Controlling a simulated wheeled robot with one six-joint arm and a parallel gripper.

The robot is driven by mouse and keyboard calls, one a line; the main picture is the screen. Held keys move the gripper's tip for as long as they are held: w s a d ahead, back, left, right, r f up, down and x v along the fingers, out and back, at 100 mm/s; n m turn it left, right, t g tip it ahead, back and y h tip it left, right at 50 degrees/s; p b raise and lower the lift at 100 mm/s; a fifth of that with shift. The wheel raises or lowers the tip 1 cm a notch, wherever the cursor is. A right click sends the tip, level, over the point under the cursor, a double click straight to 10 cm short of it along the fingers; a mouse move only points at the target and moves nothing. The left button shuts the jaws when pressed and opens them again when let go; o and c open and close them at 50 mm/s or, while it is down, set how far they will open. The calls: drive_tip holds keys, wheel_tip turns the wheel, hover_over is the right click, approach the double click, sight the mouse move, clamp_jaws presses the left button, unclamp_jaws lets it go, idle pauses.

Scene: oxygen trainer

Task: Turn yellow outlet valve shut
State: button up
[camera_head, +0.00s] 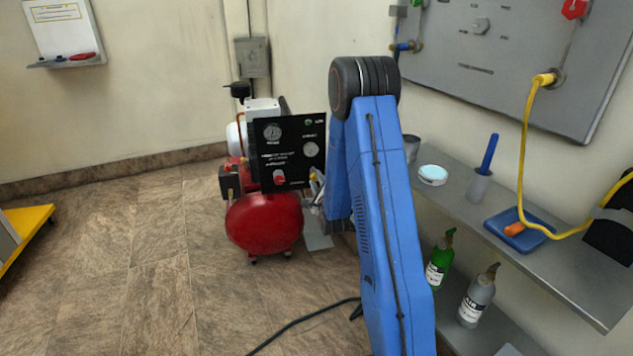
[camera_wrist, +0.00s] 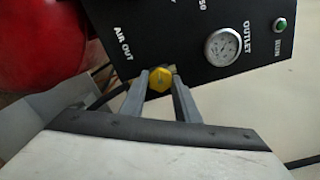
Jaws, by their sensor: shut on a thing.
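The yellow outlet valve (camera_wrist: 161,80) is a small yellow knob at the edge of the black compressor panel (camera_wrist: 190,35), close to the "AIR OUT" label. My gripper (camera_wrist: 162,84) is shut on the valve, with one grey finger on each side of it. In the head view the black panel (camera_head: 289,152) stands above the red compressor tank (camera_head: 265,222). There my gripper (camera_head: 317,190) is at the panel's lower right, small and partly hidden behind my blue arm. How far the valve is turned is not clear from these views.
The outlet gauge (camera_wrist: 223,46) and a green RUN light (camera_wrist: 281,25) are on the panel. A grey shelf (camera_head: 560,270) with cups, a blue tray (camera_head: 520,229) and bottles stands on the right. A black cable (camera_head: 300,322) lies on the floor. The floor at left is mostly clear.

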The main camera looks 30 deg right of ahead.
drive_tip(key=m, duration=0.5)
drive_tip(key=shift+f+m, duration=0.15)
drive_tip(key=shift+m, duration=0.15)
drive_tip(key=m, duration=0.5)
idle(0.4)
drive_tip(key=o, duration=1.1)
drive_tip(key=shift+c, duration=0.2)
drive_tip(key=shift+a, duration=0.1)
